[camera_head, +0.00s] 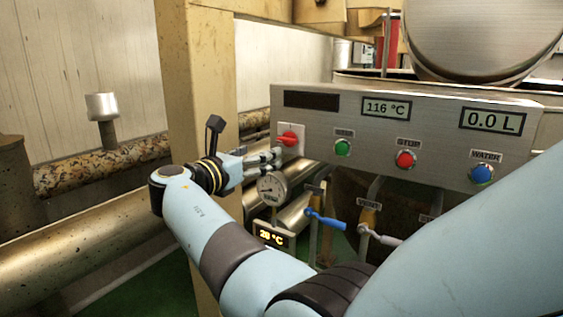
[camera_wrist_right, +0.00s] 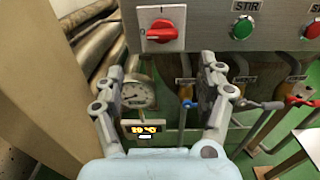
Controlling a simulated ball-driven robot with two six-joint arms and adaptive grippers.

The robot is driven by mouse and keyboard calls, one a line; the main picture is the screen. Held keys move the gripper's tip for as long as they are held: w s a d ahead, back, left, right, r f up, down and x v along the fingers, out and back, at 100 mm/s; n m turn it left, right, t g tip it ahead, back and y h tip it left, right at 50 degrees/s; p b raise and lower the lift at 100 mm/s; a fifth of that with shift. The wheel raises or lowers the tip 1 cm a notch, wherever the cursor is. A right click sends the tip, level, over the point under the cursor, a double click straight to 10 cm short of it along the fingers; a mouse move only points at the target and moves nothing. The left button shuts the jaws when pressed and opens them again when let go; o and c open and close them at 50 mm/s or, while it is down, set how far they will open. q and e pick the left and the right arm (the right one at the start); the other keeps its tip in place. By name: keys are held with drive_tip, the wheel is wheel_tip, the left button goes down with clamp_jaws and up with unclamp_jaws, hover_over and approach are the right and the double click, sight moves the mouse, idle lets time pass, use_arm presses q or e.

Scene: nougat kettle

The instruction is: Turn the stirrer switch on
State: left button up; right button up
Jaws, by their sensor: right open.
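A red rotary switch (camera_head: 287,138) on a white plate is at the left end of the steel control panel (camera_head: 375,172). It also shows at the top of the right wrist view (camera_wrist_right: 161,32), with its handle lying roughly horizontal. To its right is a green button (camera_head: 342,147), labelled STIR in the right wrist view (camera_wrist_right: 242,27). My right gripper (camera_head: 276,158) is just below and left of the red switch, with its fingers pointing toward the panel. In the right wrist view its two fingers (camera_wrist_right: 162,74) are wide apart with nothing between them. My left gripper is not seen.
A red STOP button (camera_head: 405,159) and blue WATER button (camera_head: 482,173) are further right. A round gauge (camera_head: 272,188), a small temperature display (camera_head: 271,236) and a blue-handled valve (camera_head: 326,219) sit below. A beige post (camera_head: 200,80) stands left.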

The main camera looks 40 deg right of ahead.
sight(284, 140)
drive_tip(key=b+x, duration=0.1)
drive_tip(key=x, duration=0.2)
drive_tip(key=b+x, duration=0.1)
drive_tip(key=x, duration=0.2)
drive_tip(key=b+x, duration=0.1)
drive_tip(key=x, duration=0.2)
drive_tip(key=shift+d+r, duration=0.35)
drive_tip(key=shift+d, duration=0.05)
drive_tip(key=shift+w+d+b, duration=0.25)
drive_tip(key=shift+d+b, duration=0.15)
drive_tip(key=shift+d, duration=0.1)
drive_tip(key=shift+r, duration=0.15)
drive_tip(key=c, duration=1.1)
drive_tip(key=shift+c, duration=0.3)
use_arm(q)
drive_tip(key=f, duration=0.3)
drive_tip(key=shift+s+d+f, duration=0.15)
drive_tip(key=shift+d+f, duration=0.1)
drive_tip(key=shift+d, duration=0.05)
